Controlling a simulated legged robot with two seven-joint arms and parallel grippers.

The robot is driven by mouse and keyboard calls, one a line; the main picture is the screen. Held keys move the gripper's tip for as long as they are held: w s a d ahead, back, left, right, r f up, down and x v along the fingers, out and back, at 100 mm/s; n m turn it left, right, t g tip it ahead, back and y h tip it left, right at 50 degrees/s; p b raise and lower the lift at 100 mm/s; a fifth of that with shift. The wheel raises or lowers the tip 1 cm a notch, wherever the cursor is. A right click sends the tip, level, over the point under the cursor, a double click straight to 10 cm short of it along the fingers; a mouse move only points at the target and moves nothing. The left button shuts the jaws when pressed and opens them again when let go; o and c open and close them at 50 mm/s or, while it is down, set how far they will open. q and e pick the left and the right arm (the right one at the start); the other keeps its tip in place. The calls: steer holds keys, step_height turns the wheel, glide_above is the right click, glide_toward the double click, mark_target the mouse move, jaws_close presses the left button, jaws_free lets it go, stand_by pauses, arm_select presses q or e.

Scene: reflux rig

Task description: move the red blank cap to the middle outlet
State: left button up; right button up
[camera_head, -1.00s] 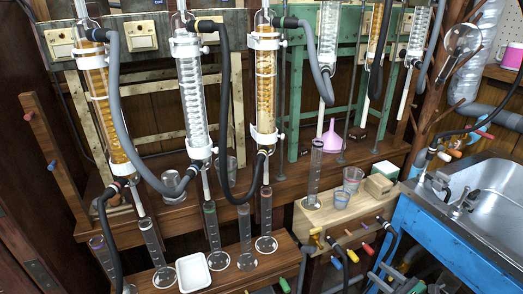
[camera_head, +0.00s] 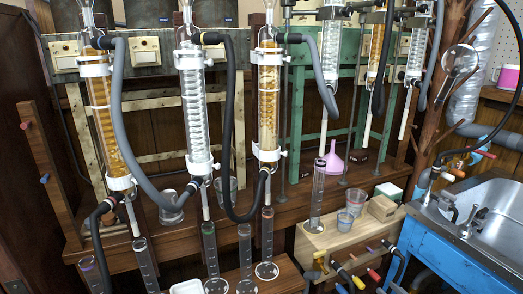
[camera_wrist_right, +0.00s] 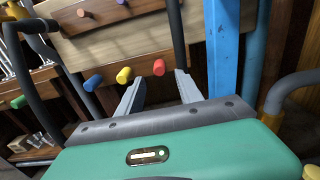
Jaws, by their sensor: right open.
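A red cap (camera_wrist_right: 159,67) sits at the right end of a row on the front of the wooden box. It also shows in the head view (camera_head: 373,274), low right of centre. Beside it are a yellow cap (camera_wrist_right: 124,75) and a blue cap (camera_wrist_right: 93,82). My right gripper (camera_wrist_right: 159,77) is open, its fingers pointing at the row. The red cap appears between the fingertips, beyond them, not gripped. In the head view my right gripper barely shows at the bottom edge. Which opening is the middle outlet I cannot tell. My left gripper is out of view.
Black hoses run down on both sides of the wooden box (camera_head: 312,238). A blue sink frame (camera_head: 428,240) stands close on the right. Glass condensers (camera_head: 195,110) and cylinders (camera_head: 318,190) stand at the left and on the box.

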mark_target(379, 281)
steer(key=shift+b+x, duration=0.55)
steer(key=shift+x, duration=1.7)
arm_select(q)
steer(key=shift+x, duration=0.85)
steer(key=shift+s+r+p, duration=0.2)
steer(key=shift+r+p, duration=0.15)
arm_select(e)
steer(key=shift+c, duration=0.3)
jaws_close()
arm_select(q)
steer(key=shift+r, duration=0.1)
arm_select(e)
steer(key=shift+s+d, duration=0.1)
steer(key=shift+s, duration=0.05)
steer(key=shift+p+v, duration=1)
steer(key=shift+v, duration=0.3)
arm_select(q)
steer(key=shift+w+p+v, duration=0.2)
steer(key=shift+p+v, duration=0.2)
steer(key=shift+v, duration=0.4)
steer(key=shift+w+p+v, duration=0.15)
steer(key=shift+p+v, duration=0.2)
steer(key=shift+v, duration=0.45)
arm_select(e)
steer(key=shift+v, duration=1.6)
